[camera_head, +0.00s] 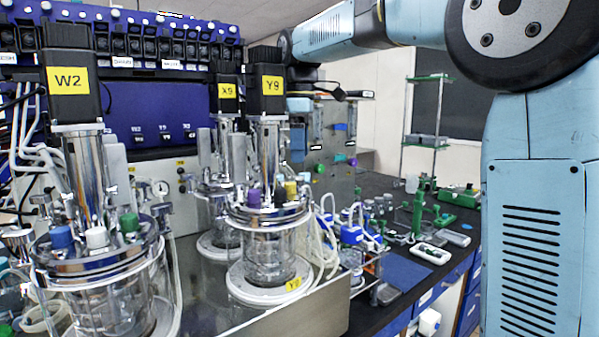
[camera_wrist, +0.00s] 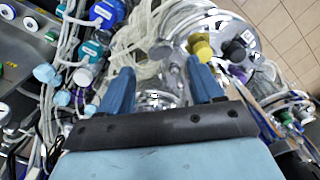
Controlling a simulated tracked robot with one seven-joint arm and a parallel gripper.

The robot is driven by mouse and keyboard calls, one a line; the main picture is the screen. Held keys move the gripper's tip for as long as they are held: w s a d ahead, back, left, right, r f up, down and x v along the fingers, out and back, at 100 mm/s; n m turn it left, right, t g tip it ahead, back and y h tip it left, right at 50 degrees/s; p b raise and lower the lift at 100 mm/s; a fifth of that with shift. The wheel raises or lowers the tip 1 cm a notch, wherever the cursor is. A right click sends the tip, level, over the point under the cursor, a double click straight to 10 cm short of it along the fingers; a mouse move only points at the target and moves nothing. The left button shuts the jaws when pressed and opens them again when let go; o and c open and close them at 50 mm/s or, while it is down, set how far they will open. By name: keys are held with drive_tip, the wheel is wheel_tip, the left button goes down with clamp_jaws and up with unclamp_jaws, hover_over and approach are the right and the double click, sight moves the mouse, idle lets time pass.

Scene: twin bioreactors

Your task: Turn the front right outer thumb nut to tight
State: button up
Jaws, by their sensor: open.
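Three glass vessels with steel lids and black motors show in the head view: W2 (camera_head: 97,265) at the front left, Y9 (camera_head: 268,262) at centre and X9 (camera_head: 222,188) behind it. The Y9 lid (camera_head: 243,214) carries purple, yellow and dark caps. Small metal fittings sit around the lids; I cannot tell which is the front right outer thumb nut or how tight it is. In the wrist view my gripper (camera_wrist: 160,72) is open, its two blue fingers apart and empty, close to a lid with a yellow cap (camera_wrist: 201,47) and a dark cap (camera_wrist: 236,52). The head view does not show my fingers.
Pale tubes (camera_head: 328,235) hang right of Y9. Blue-capped bottles (camera_head: 352,236) and green labware (camera_head: 418,212) stand on the dark bench at right. A blue mat (camera_head: 403,272) lies bare there. Tubing and bottles (camera_wrist: 103,14) crowd the wrist view's left.

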sight(300, 178)
drive_tip(key=shift+f, duration=2.75)
drive_tip(key=shift+s, duration=0.1)
drive_tip(key=c, duration=1.1)
drive_tip(key=shift+o, duration=0.2)
drive_tip(key=m, duration=0.4)
drive_tip(key=shift+m, duration=0.3)
drive_tip(key=m, duration=0.4)
drive_tip(key=shift+m, duration=0.3)
